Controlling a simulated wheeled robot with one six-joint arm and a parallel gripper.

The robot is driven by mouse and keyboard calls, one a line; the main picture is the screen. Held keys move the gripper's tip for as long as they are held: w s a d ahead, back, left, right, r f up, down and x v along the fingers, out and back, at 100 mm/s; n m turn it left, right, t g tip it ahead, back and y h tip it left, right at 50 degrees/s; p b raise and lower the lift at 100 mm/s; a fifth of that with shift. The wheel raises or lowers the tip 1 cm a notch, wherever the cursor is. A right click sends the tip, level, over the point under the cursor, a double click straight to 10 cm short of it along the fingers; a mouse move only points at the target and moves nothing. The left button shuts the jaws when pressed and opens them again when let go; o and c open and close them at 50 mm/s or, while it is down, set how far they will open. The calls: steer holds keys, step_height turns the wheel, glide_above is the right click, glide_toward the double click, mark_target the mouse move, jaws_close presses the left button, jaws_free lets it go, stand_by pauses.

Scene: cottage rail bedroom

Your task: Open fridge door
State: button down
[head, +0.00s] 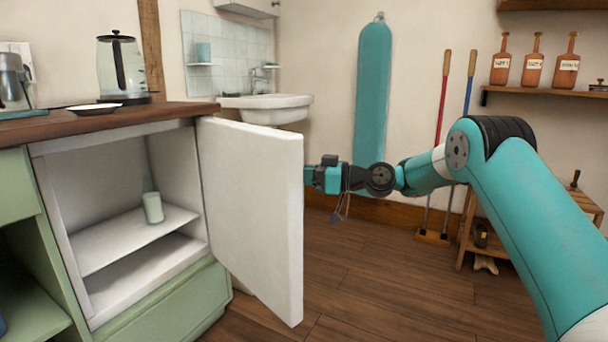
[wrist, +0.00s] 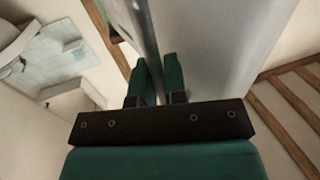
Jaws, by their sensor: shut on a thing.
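The white fridge door (head: 250,215) stands wide open in the head view, swung out from its hinge side at the right of the fridge. The fridge (head: 105,175) sits under the wooden counter; its inside is visible, with a white shelf (head: 130,238) and a small pale cup (head: 153,208) on it. My gripper (head: 309,176) is at the door's free edge, its fingertips partly hidden behind the door. In the wrist view the two teal fingers (wrist: 157,85) are on either side of the edge of the door (wrist: 222,45), shut on it.
A kettle (head: 122,68) and a white plate (head: 94,108) are on the counter (head: 165,112). A sink (head: 268,106) is on the back wall. Brooms and a wooden stand are at right. The wooden floor (head: 360,285) before the door is clear.

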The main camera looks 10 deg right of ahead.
steer(key=shift+w+d+f+n+g+y, duration=0.15)
steer(key=shift+w+d+n+g+y, duration=0.25)
steer(key=shift+w+d, duration=0.55)
steer(key=shift+w+a, duration=0.1)
steer(key=c, duration=1.2)
jaws_free()
steer(key=shift+g, duration=0.3)
